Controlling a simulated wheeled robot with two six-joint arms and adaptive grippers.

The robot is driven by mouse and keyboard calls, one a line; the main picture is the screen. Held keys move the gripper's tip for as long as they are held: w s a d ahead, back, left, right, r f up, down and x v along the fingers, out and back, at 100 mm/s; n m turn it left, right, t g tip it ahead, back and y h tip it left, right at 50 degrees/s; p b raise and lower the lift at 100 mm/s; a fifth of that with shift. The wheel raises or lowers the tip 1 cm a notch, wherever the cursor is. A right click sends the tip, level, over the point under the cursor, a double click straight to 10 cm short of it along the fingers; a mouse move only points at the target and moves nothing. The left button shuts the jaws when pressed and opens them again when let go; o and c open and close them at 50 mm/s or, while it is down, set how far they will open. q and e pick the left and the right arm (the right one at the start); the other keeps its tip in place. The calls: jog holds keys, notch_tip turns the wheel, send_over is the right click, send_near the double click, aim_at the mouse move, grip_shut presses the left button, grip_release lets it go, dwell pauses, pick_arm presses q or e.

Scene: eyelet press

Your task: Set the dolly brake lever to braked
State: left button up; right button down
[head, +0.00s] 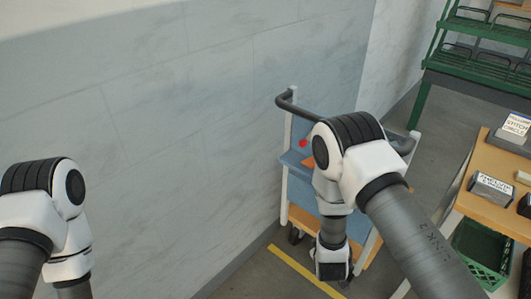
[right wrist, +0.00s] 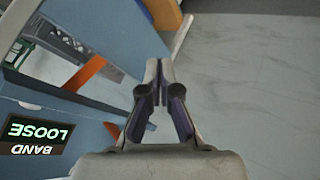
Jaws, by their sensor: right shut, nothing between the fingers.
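The dolly (head: 285,207) stands by the wall in the head view, with a black push handle, blue panels and a red knob (head: 303,143). My right arm covers much of it. In the right wrist view, my right gripper (right wrist: 160,85) is shut and empty, to the right of a blue panel (right wrist: 115,30). An orange-red bar (right wrist: 85,73) slants across an opening there, apart from the fingers. I cannot tell whether this bar is the brake lever. A small display (right wrist: 38,136) reads "BAND LOOSE" upside down. My left gripper is out of view below the head picture.
A wooden-topped bench (head: 452,200) with labelled boxes and a green crate (head: 480,252) is at the right. A green rack (head: 480,75) stands behind it. The grey wall (head: 180,120) is close on the left. A yellow floor line (head: 300,268) runs by the dolly.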

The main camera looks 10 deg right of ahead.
jog(key=w+a+r+n+t+h+b, duration=0.1)
jog(key=w+a+r+t+b, duration=0.15)
jog(key=w, duration=0.45)
jog(key=w+a+r+n+t+h+b, duration=0.1)
jog(key=w+t+b, duration=0.2)
jog(key=w, duration=0.5)
pick_arm(q)
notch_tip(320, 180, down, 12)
jog(key=b, duration=0.4)
pick_arm(e)
jog(key=w+a+r+t+h, duration=0.1)
jog(key=w+a+r+h, duration=0.2)
jog(key=r, duration=0.4)
jog(key=w+a+r+t+h, duration=0.2)
jog(key=w+a+r+h, duration=0.1)
jog(key=r, duration=0.4)
jog(key=shift+w+a+m, duration=0.15)
jog(key=shift+w+m, duration=0.15)
jog(key=shift+w, duration=0.45)
pick_arm(q)
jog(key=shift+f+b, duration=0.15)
jog(key=shift+b, duration=0.2)
pick_arm(e)
jog(key=shift+t, duration=0.25)
